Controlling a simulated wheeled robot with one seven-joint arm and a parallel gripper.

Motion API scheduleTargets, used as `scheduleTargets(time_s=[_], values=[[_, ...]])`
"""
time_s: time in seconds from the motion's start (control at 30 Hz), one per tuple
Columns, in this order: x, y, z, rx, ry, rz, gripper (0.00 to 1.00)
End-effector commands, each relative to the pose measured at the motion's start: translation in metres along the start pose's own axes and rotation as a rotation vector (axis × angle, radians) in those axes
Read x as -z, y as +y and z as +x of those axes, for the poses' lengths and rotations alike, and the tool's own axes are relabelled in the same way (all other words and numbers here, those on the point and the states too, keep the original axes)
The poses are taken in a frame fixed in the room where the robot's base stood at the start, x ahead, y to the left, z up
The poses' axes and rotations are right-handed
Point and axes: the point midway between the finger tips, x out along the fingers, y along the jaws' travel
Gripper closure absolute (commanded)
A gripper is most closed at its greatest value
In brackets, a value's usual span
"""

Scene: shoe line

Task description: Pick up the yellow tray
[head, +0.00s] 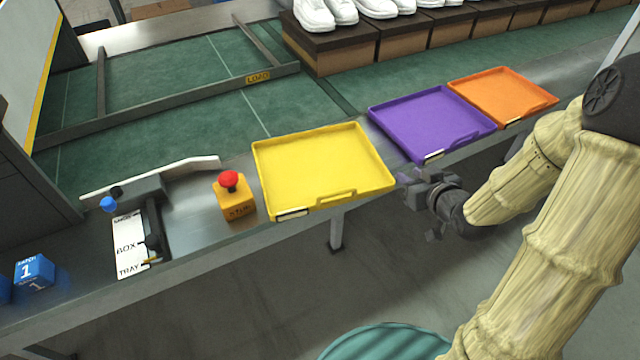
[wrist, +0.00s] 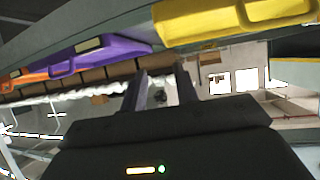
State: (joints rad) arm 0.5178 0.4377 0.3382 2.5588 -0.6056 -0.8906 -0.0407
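The yellow tray (head: 322,172) lies flat and empty on the near edge of the metal counter in the head view. It has a handle slot and a white label on its near side. Its edge and handle also show at the top right of the wrist view (wrist: 205,27). My gripper (head: 411,187) is just right of the tray's near right corner, in front of the counter edge, with no visible hold on it. In the wrist view its two fingers (wrist: 160,80) stand apart with nothing between them.
A purple tray (head: 432,122) and an orange tray (head: 502,93) lie to the right of the yellow one. A yellow stop-button box (head: 235,202) with a red top stands close on its left. Shoes on brown boxes (head: 345,50) line the back of the green belt.

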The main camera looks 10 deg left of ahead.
Motion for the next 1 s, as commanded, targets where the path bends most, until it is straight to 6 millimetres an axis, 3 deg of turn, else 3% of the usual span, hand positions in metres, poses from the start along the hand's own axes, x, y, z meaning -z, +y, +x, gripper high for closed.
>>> scheduleTargets(time_s=[0.03, 0.57, 0.73, 1.0], values=[[-0.006, 0.000, 0.005, 0.012, 0.034, 0.005, 0.70], [0.002, -0.002, 0.011, 0.027, 0.072, 0.006, 0.70], [0.004, -0.003, 0.031, 0.028, 0.070, 0.007, 0.70], [0.005, -0.005, 0.081, 0.028, 0.071, 0.005, 0.70]])
